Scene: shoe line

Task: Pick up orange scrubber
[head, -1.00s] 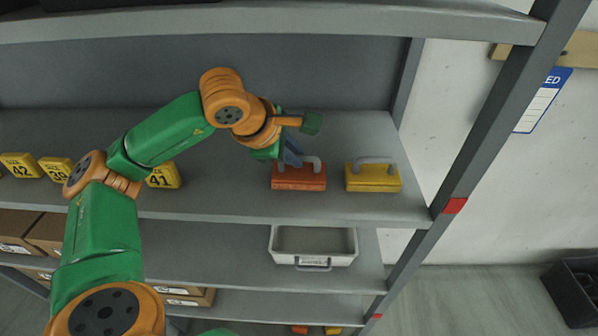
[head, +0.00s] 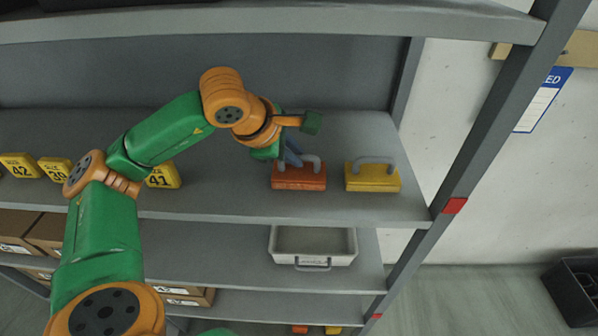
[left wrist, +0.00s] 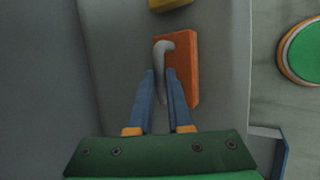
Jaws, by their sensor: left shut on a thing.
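The orange scrubber (head: 299,178) is a block with a grey handle, sitting on the upper shelf board beside a yellow one. In the left wrist view the orange scrubber (left wrist: 186,70) lies past my fingertips, with its grey handle between them. My left gripper (head: 292,158) is at the scrubber's handle and is shut on it; in the left wrist view my left gripper (left wrist: 160,80) shows two blue fingers on either side of the handle. The scrubber appears to rest on the shelf still. My right gripper is not in view.
A yellow scrubber (head: 373,177) stands just right of the orange one. Yellow number blocks (head: 163,176) are at the left of the same shelf (head: 232,199). A grey-white bin (head: 313,246) is on the shelf below. The rack's upright post (head: 480,135) is at right.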

